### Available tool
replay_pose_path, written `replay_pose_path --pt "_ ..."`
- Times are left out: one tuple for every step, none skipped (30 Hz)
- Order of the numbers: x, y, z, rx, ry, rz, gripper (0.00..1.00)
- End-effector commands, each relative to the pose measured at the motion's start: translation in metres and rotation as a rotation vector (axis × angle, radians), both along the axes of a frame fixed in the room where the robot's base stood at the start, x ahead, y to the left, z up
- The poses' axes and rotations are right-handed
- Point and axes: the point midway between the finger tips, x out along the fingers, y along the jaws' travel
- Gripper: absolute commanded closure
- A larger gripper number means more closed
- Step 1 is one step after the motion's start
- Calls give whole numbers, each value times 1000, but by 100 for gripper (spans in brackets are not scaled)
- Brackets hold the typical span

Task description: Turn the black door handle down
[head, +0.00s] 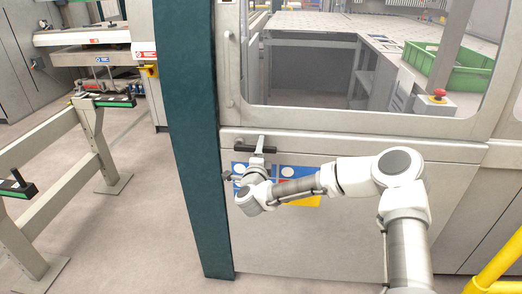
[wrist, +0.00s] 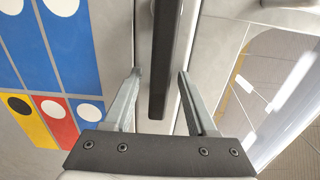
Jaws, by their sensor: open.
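The black door handle (head: 256,149) is a dark bar lying about level on the grey door panel below the window. In the wrist view the same handle (wrist: 160,45) runs down from the top edge, and its end shows between my fingers. My gripper (wrist: 160,72) is open, with one finger on each side of the bar in the picture. Gaps show beside the bar; I cannot tell how deep it sits between the fingers. In the head view my wrist is just below the handle, and the fingers are hard to make out.
Blue, yellow and red label stickers (head: 300,173) are on the panel below the handle, partly behind my arm. A dark teal post (head: 190,130) stands left of the door. A yellow rail (head: 497,264) is at the lower right.

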Motion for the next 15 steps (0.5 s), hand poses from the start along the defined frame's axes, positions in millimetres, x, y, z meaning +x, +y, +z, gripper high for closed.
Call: replay_pose_path --pt "0 0 0 0 0 0 43" --pt "0 0 0 0 0 0 43" --pt "0 0 0 0 0 0 43" --pt "0 0 0 0 0 0 43" --pt "0 0 0 0 1 0 44" --pt "0 0 0 0 1 0 52" --pt "0 0 0 0 1 0 57" --pt "0 0 0 0 1 0 62" --pt "0 0 0 0 1 0 70" --pt "0 0 0 0 1 0 75" --pt "0 0 0 0 1 0 80" --pt "0 0 0 0 1 0 88" --pt "0 0 0 0 1 0 93" --pt "0 0 0 0 1 0 98" --pt "0 0 0 0 1 0 100"
